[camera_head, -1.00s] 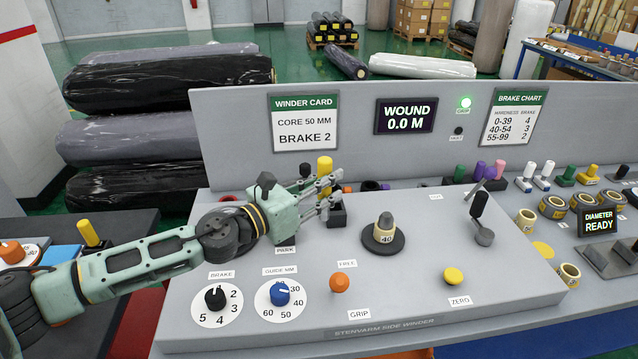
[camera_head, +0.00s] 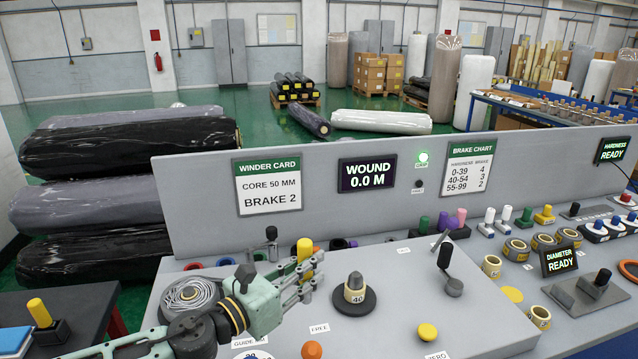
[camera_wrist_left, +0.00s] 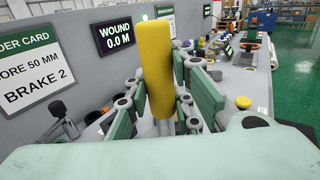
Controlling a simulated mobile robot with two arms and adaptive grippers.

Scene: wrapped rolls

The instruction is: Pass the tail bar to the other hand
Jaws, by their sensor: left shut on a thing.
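The tail bar, a bar with a yellow upper part (camera_head: 304,250) and a grey lower part, is upright in my left gripper (camera_head: 308,278). In the left wrist view the bar (camera_wrist_left: 155,65) stands between the green finger pads, which are closed on it below the yellow part. The fingers hide its lower end in the head view, so I cannot tell whether it touches the console. My right gripper is in neither view.
The sloped console (camera_head: 400,325) has a spindle (camera_head: 355,288) marked 40 just right of my left gripper. A black lever (camera_head: 444,256) stands farther right. A coiled grey roll (camera_head: 190,295) lies left of the gripper. An upright panel (camera_head: 330,215) rises behind.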

